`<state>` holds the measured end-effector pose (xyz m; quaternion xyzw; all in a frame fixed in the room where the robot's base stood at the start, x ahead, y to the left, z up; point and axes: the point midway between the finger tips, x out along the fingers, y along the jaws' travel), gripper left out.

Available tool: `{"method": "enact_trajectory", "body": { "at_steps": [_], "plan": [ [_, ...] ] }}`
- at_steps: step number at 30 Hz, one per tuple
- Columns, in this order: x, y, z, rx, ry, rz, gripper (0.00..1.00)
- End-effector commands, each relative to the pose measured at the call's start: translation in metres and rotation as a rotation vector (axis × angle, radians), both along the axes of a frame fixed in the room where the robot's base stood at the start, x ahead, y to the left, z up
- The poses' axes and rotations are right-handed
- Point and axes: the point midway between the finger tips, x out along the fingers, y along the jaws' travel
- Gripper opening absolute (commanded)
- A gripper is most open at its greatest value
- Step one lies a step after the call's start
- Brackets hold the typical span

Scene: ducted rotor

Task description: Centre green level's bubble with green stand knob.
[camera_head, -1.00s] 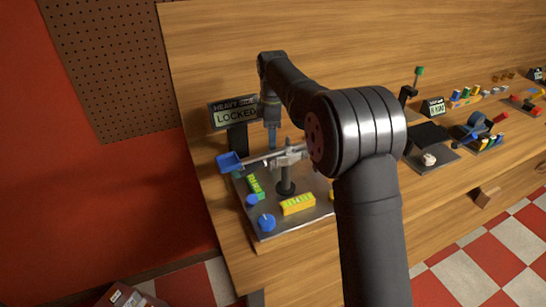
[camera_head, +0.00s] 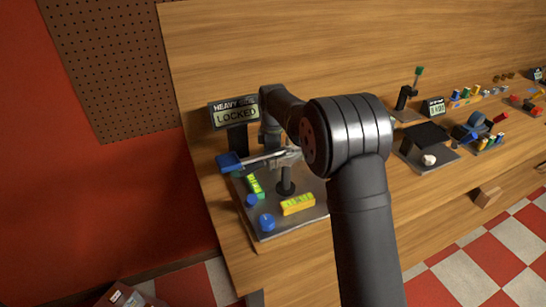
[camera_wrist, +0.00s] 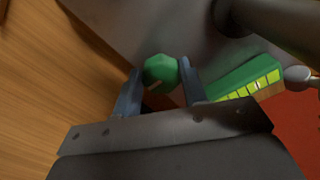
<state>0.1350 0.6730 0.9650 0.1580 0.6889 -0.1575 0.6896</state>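The green stand knob (camera_wrist: 160,70) shows in the wrist view between the two fingertips of my gripper (camera_wrist: 161,75). The fingers stand apart, one on each side of the knob and very close to it; a firm grip does not show. The green level (camera_wrist: 236,76) lies to the right of the knob, with a yellow-green vial crossed by dark lines; a pale spot shows in it, but I cannot tell the bubble's place surely. The level also shows in the head view (camera_head: 255,186) at the plate's left.
A yellow level (camera_head: 298,204) and two blue knobs (camera_head: 266,222) sit at the front. A display reading LOCKED (camera_head: 235,114) stands behind. Other stations lie to the right.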

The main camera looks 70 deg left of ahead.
Motion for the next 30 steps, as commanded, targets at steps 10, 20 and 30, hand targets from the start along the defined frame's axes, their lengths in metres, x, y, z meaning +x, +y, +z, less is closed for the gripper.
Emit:
{"method": "enact_trajectory", "body": {
  "at_steps": [10, 20, 30],
  "plan": [
    [-0.0004, 0.0000, 0.0004, 0.001, 0.001, -0.070, 0.16],
    [-0.0008, -0.0001, 0.0004, 0.001, 0.002, -0.131, 0.16],
    [-0.0008, -0.0002, 0.0003, 0.000, 0.001, -0.130, 0.61]
  ]
}}
